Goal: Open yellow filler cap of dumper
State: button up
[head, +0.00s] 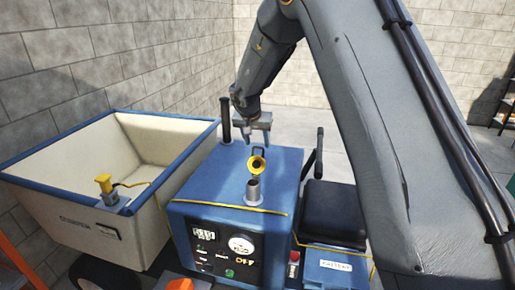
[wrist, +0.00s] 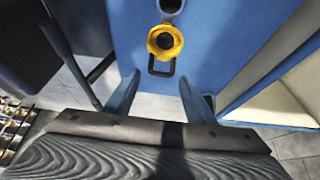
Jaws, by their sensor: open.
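The yellow filler cap (head: 257,164) of the blue dumper stands tipped up on the far side of the metal filler neck (head: 254,192), with a dark loop at its edge. The neck's mouth looks dark and uncovered. In the wrist view the cap (wrist: 165,42) shows its yellow ring, with the dark loop (wrist: 161,68) on the side toward my fingers and the neck (wrist: 170,6) beyond at the top edge. My gripper (head: 252,140) is open and empty, above and behind the cap, apart from it. Its blue fingers (wrist: 156,88) show in the wrist view.
The cream skip (head: 160,135) with a blue rim stands at left, with a yellow-topped fitting (head: 104,184) on its corner. A dark upright pipe (head: 226,120) rises behind the blue hood (head: 205,185). A black seat (head: 333,212) and lever (head: 319,150) are at right.

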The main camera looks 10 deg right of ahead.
jog(key=shift+v, duration=1.05)
